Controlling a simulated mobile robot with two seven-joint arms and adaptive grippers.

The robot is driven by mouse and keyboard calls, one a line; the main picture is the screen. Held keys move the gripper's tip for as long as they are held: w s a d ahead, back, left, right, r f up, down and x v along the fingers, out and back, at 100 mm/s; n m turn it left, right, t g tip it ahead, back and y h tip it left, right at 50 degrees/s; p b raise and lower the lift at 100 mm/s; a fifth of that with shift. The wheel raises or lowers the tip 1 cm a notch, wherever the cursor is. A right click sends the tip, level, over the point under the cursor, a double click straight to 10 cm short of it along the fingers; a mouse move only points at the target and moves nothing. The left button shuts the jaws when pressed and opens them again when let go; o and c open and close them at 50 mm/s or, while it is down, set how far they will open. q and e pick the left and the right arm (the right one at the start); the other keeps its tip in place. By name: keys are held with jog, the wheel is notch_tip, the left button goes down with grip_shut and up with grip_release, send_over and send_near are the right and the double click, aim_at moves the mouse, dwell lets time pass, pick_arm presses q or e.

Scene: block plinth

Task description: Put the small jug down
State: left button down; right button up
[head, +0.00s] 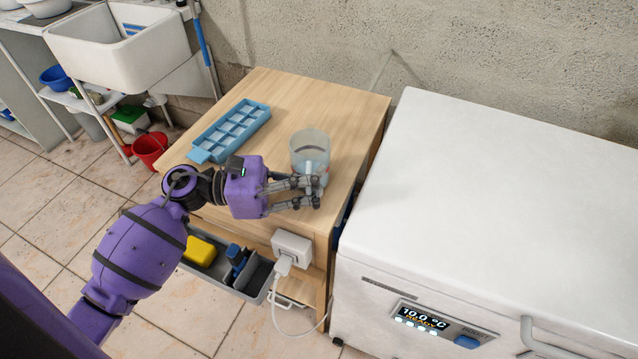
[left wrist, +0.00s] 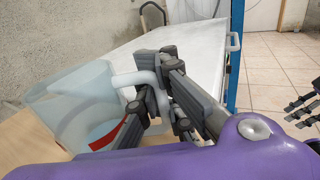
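The small jug (head: 310,147) is a pale, see-through vessel over the right part of the wooden cabinet top (head: 290,95). It looks upright; I cannot tell whether its base touches the wood. My left gripper (head: 312,190) is at its near side. In the left wrist view the jug (left wrist: 65,100) is at the left, with a red mark low on it, and its whitish handle (left wrist: 128,79) passes between the closed fingers of my left gripper (left wrist: 158,95). My right gripper (left wrist: 303,108) shows only in part at the right edge there, fingers apart and empty.
A blue ice-cube tray (head: 235,128) lies on the cabinet top, left of the jug. A white chest freezer (head: 480,190) stands close on the right. A socket box (head: 292,247) with a plug is on the cabinet's front. Bare wood lies behind the jug.

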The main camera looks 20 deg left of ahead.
pick_arm(q)
jog(key=shift+f, duration=0.1)
jog(key=shift+f, duration=0.2)
jog(key=c, duration=1.9)
grip_release()
jog(key=shift+r, duration=0.1)
jog(key=shift+r, duration=0.1)
jog(key=b+v, duration=0.2)
jog(key=v, duration=1)
jog(key=shift+b, duration=0.35)
